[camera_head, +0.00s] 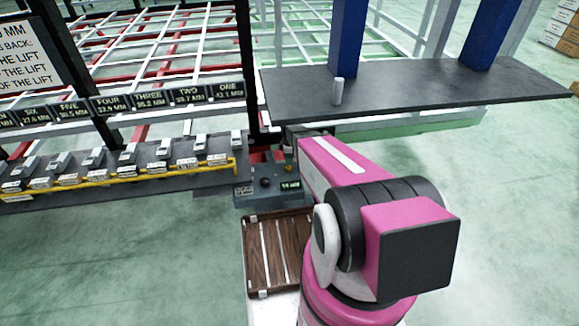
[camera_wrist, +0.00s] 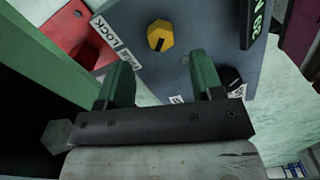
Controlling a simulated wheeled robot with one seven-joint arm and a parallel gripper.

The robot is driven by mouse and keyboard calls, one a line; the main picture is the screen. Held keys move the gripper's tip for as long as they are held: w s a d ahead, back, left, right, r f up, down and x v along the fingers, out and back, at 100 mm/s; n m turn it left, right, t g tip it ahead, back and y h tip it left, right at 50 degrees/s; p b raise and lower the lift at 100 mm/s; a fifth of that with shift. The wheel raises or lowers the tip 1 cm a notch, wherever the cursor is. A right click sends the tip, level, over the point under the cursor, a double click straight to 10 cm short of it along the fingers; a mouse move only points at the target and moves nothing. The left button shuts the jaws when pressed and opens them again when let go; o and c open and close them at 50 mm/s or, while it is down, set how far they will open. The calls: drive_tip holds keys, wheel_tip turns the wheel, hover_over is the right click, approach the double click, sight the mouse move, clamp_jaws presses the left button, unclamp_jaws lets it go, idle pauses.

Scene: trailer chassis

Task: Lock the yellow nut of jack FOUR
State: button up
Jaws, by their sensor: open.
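A yellow hex nut (camera_wrist: 160,36) with a dark slot sits on the face of a grey box (camera_wrist: 205,32) in the wrist view. A white LOCK label (camera_wrist: 108,32) lies to its left. In the head view the grey box (camera_head: 268,200) stands at the centre, beside my arm, with the small yellow nut (camera_head: 289,169) near its top. My gripper (camera_wrist: 160,66) is open, its two green fingers apart and empty. The nut shows just beyond the fingertips, roughly between them. No jack number is readable on the box.
A black knob (camera_wrist: 232,80) sits near the right finger, and a green-digit display (camera_wrist: 258,22) is at the box's right. A red part (camera_wrist: 75,30) is at left. A row of numbered displays (camera_head: 108,104) and a yellow rail (camera_head: 120,180) run left; a dark shelf (camera_head: 420,88) is right.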

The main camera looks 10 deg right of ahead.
sight(290, 167)
drive_tip(key=shift+f, duration=3.2)
drive_tip(key=c, duration=0.9)
